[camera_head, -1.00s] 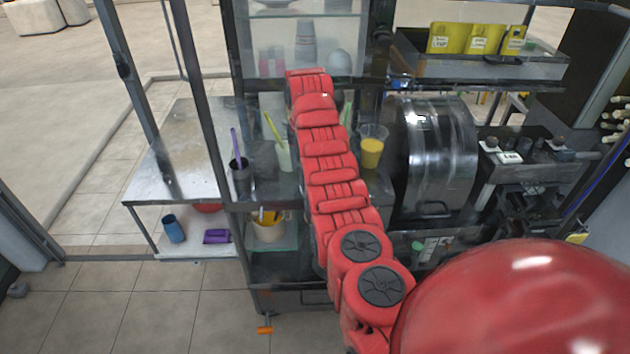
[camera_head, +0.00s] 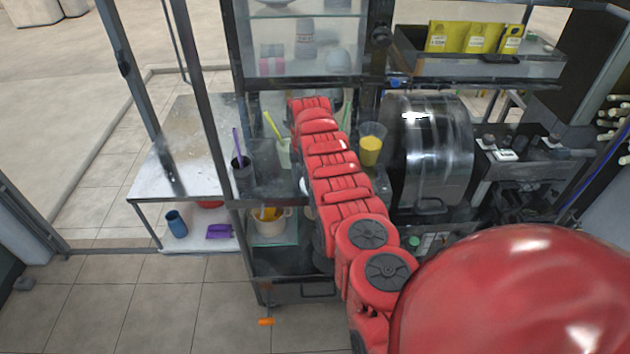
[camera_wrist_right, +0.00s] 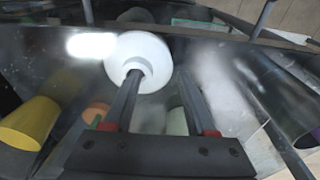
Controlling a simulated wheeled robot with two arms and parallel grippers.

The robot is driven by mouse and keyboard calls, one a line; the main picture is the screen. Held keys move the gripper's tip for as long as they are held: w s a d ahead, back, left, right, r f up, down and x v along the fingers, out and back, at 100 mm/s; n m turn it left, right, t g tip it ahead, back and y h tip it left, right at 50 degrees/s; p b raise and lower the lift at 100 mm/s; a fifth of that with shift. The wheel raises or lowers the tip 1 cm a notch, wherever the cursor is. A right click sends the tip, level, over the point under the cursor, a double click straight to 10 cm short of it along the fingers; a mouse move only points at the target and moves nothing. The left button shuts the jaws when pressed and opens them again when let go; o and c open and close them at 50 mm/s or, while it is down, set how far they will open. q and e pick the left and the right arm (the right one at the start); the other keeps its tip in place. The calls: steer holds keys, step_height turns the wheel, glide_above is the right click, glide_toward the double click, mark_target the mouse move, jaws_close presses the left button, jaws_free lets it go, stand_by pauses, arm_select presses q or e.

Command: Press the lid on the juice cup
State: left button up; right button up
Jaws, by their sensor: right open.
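The juice cup (camera_head: 370,151) is clear with yellow juice inside and stands upright on the counter, just right of my right arm. In the right wrist view, a cup with yellow content (camera_wrist_right: 28,124) shows at the left edge, apart from the fingers. My right gripper (camera_wrist_right: 158,76) is open, its two fingers spread. A white round piece (camera_wrist_right: 138,50), perhaps the lid, lies beyond the left fingertip, which overlaps it in the picture; I cannot tell whether they touch. In the head view my arm hides this gripper. My left gripper is not in view.
A steel drum-shaped machine (camera_head: 430,155) stands right of the cup. A dark container (camera_head: 242,172) and a pale green cup (camera_head: 284,152) stand left of my arm. A glass cabinet (camera_head: 305,45) rises behind. The side table (camera_head: 185,150) at left has a mostly clear top.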

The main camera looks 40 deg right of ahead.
steer(key=shift+f, duration=0.35)
jaws_close()
stand_by(0.3)
